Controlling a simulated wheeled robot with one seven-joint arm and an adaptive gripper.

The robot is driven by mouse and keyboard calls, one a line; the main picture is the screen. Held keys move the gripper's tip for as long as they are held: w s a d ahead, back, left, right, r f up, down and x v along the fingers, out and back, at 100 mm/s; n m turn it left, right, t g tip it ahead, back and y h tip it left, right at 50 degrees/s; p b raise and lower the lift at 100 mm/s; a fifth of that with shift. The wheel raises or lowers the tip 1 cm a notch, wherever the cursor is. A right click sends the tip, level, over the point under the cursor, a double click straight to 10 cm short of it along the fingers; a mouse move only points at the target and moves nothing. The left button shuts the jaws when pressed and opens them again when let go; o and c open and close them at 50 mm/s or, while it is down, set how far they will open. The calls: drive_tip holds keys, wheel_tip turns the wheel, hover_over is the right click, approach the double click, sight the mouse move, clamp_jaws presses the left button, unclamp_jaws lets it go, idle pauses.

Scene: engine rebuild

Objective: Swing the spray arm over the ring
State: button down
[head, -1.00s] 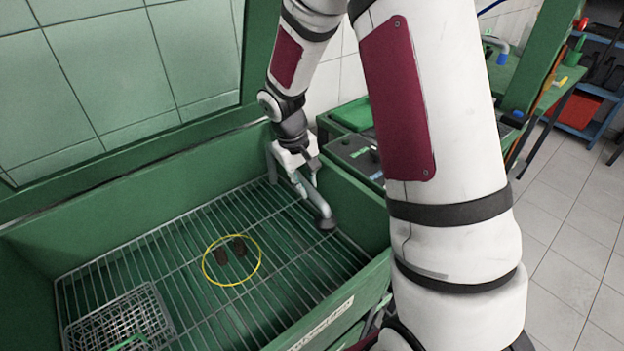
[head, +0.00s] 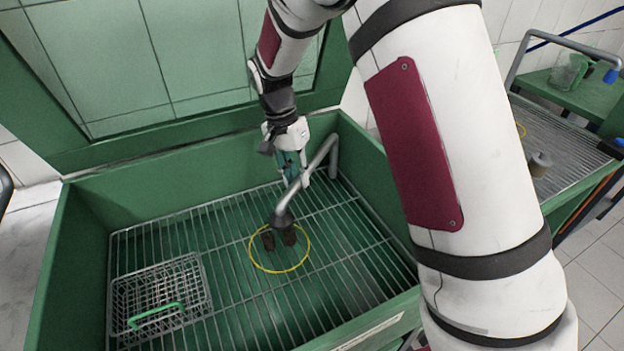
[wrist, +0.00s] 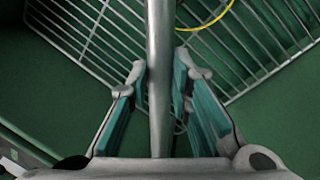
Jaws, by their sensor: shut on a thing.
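The spray arm (head: 319,160) is a grey bent pipe rising at the back right of the green wash basin. Its nozzle end (head: 281,219) shows above the upper edge of the yellow ring (head: 279,272), beside two dark brown parts (head: 268,240). My gripper (head: 296,181) is shut on the pipe between its bend and nozzle. In the wrist view the pipe (wrist: 160,95) runs between the teal finger pads of my gripper (wrist: 161,72). Part of the ring (wrist: 207,22) shows beyond, at the top. The nozzle is out of the wrist view.
A wire basket (head: 190,268) with a green handle stands on the left of the basin's bar grate (head: 225,315). The basin's green walls (head: 375,170) surround the grate. The grate's front middle is clear. Another bench (head: 575,165) stands at the right.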

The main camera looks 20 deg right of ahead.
drive_tip(key=shift+w+a+m, duration=0.3)
drive_tip(key=shift+w+a, duration=0.15)
drive_tip(key=shift+w, duration=0.1)
drive_tip(key=shift+w+a+r, duration=0.1)
drive_tip(key=c, duration=1.4)
unclamp_jaws()
drive_tip(key=shift+c, duration=0.2)
